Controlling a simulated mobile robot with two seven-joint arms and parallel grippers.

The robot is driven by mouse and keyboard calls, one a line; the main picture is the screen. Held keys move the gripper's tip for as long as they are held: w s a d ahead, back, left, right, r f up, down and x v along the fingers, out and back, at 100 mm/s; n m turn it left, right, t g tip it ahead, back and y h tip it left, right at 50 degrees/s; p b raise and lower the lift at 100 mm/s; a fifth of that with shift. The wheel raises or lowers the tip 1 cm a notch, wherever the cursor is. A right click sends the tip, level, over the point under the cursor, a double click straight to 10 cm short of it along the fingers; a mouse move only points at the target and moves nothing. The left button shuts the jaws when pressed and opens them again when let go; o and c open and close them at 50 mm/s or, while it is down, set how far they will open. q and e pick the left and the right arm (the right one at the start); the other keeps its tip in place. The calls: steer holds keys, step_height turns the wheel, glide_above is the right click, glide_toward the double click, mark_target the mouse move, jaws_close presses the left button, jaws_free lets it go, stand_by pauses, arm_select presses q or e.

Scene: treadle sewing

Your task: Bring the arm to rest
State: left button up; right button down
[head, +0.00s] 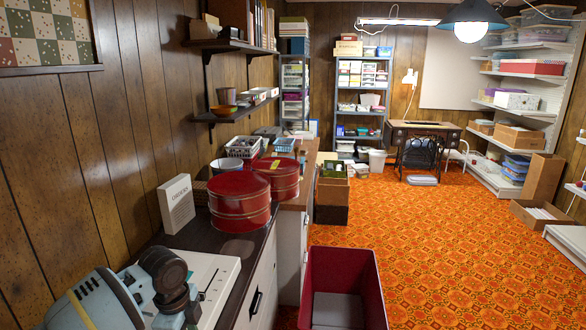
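A blue-grey rounded body with dark round parts (165,270) fills the bottom left corner, cut off by the frame edge. Nothing is seen held.
A dark counter (238,247) along the left wall bears a white flat unit (212,277), a white box (177,204) and red round tins (240,205). A dark red open bin (343,268) stands in front. The orange patterned floor (440,240) is clear toward the treadle sewing table (425,127).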

arm_select(q)
steer(key=shift+n+h, duration=0.3)
steer(key=shift+h, duration=0.2)
steer(key=d+f, duration=0.2)
steer(key=f, duration=0.1)
steer(key=s+d+f, duration=0.1)
steer(key=shift+f, duration=0.3)
steer(key=s+d+f+n+t+h+p, duration=0.1)
steer(key=s+d+f+n+t+h, duration=0.15)
steer(key=s+d+f, duration=0.35)
steer(key=s+d+f+n+t+h, duration=0.1)
steer(key=s+d+f+n, duration=0.25)
steer(key=s+f, duration=0.4)
steer(key=s+a+n+t+y, duration=0.1)
steer(key=s+a+n, duration=0.2)
steer(key=s, duration=0.4)
steer(key=s+a+f+n+t+y, duration=0.1)
steer(key=s+a+n+t, duration=0.1)
steer(key=s, duration=0.6)
steer(key=s+a+n+t+y+p, duration=0.1)
steer(key=s+a+n+t, duration=0.1)
steer(key=s+a+n, duration=0.3)
steer(key=shift+s+f, duration=0.35)
steer(key=shift+s, duration=0.85)
arm_select(e)
steer(key=w+r, duration=0.2)
steer(key=shift+w+d+r+t, duration=0.15)
steer(key=shift+w+r+t, duration=0.1)
steer(key=shift+r+t, duration=0.15)
steer(key=shift+d, duration=0.15)
